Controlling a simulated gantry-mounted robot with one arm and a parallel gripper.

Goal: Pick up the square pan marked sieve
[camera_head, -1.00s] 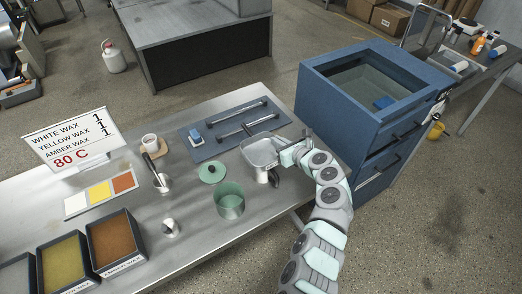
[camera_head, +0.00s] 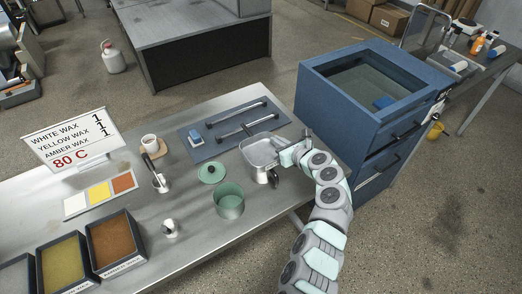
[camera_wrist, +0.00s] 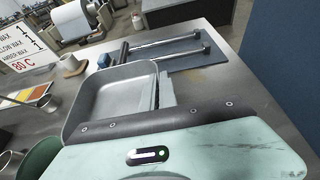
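A grey square pan (camera_head: 261,148) with sloped walls is at the right end of the metal table in the head view. It fills the left middle of the wrist view (camera_wrist: 105,102) and looks empty. No sieve marking is readable on it. My gripper (camera_head: 284,158) is at the pan's right side. In the wrist view, my gripper's grey fingers (camera_wrist: 160,88) are close together at the pan's right wall. Whether they are closed on it is unclear. A shiny metal cup-like object (camera_head: 262,176) is partly hidden below the pan.
A blue-grey mat (camera_head: 212,149) with two metal bars lies behind the pan. A green pot (camera_head: 229,203) and its lid (camera_head: 212,172) stand to the left. A blue cabinet (camera_head: 330,100) with an open top is close on the right. Wax trays (camera_head: 112,268) are at front left.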

